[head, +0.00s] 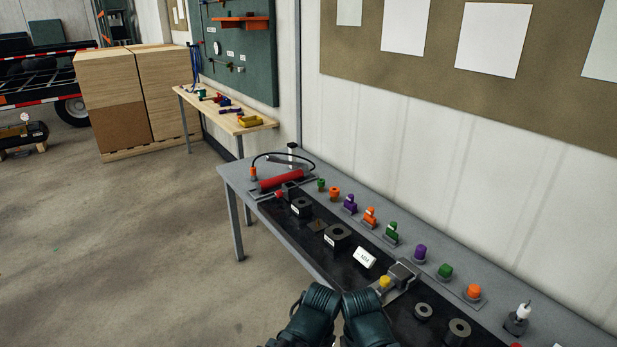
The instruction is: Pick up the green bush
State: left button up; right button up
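A short green cylindrical piece (445,270), which looks like a bush, sits upright on a small grey base on the grey back strip of the bench, between a purple piece and an orange piece. A green fitting (391,232) with a pale band stands farther left in the same row, and a small green piece (321,185) is at the far end. Two dark teal ends of my arms, left (312,306) and right (366,312), are close together at the bottom edge, in front of the bench and apart from the green pieces. Their fingertips cannot be made out.
The bench (232,180) has a black mat with block-shaped fixtures (338,236), a white label (365,258) and a grey clamp with a yellow part (385,281). A red cylinder pump (281,179) lies at its far end. Open floor (130,250) is at the left.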

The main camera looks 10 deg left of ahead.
aim_at(321, 183)
jog(key=i+j, duration=0.15)
jog(key=j, duration=0.15)
jog(key=i+j, duration=0.15)
jog(key=j, duration=0.2)
jog(key=i+j+z, duration=0.1)
jog(key=j, duration=0.2)
jog(key=i+j+z, duration=0.1)
jog(key=z, duration=0.3)
jog(key=j+z, duration=0.2)
jog(key=z, duration=0.2)
jog(key=i+j+z, duration=0.1)
jog(key=j+z, duration=0.15)
jog(key=z, duration=0.15)
jog(key=j+z, duration=0.2)
jog(key=j, duration=0.35)
jog(key=j+z, duration=0.2)
jog(key=j, duration=0.35)
jog(key=k+j+z, duration=0.2)
jog(key=j, duration=0.35)
jog(key=j+z, duration=0.2)
jog(key=j, duration=0.35)
jog(key=k+j, duration=0.1)
jog(key=j, duration=0.35)
jog(key=k+j, duration=0.1)
jog(key=j, duration=0.35)
jog(key=k+j, duration=0.15)
jog(key=j, duration=0.25)
jog(key=k+j, duration=0.1)
jog(key=j, duration=0.35)
